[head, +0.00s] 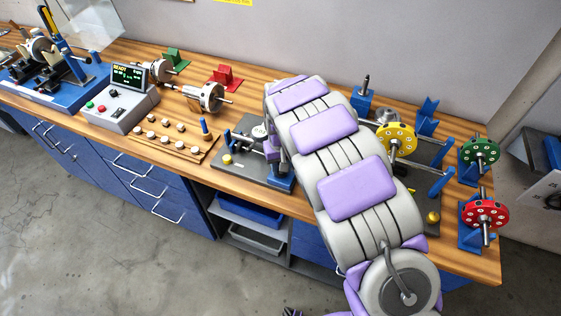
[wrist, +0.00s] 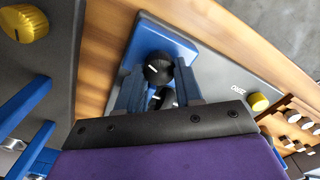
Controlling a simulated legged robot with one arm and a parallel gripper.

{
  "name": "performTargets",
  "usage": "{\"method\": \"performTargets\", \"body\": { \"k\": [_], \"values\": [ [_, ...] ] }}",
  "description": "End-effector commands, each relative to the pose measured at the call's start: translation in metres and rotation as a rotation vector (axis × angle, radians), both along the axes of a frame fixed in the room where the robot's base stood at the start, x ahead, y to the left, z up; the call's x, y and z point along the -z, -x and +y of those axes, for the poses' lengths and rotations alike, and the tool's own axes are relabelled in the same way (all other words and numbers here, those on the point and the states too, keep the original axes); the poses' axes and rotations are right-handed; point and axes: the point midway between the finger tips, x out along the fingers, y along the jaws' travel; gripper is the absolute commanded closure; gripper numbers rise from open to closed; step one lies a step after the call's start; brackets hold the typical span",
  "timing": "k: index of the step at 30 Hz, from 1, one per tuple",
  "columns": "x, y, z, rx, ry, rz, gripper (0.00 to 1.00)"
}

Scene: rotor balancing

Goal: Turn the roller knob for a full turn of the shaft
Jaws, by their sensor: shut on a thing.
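My gripper (wrist: 160,88) shows in the wrist view with its two dark blue fingers on either side of a black roller knob (wrist: 158,67) with a white mark. The fingers are shut on the knob. A second black round part with a white mark (wrist: 163,97) shows just below it, partly hidden between the fingers. The knob is above a blue block (wrist: 150,35) on a grey base plate. In the head view my arm covers the knob and the fingertips; part of the grey base plate (head: 237,171) shows to the left of the arm.
A brass knob (wrist: 258,102) is on the grey plate, beside the "ZERO" label. Another brass knob (wrist: 24,22) is at the left. In the head view, yellow (head: 397,140), green (head: 480,152) and red (head: 484,214) rotors stand right of my arm. A control box (head: 120,98) stands left.

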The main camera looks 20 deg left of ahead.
Motion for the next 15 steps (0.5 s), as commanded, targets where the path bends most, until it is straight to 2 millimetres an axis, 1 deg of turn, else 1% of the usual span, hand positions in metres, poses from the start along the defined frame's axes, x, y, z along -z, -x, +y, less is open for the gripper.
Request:
{"method": "performTargets", "body": {
  "k": [1, 6, 15],
  "values": [
    [-0.0026, 0.0005, -0.0005, 0.029, 0.002, 0.002, 0.95],
    [-0.0014, 0.0009, -0.0005, 0.116, 0.001, 0.004, 0.95],
    [0.0003, 0.0009, -0.0001, 0.187, 0.001, 0.003, 0.95]
  ]
}}
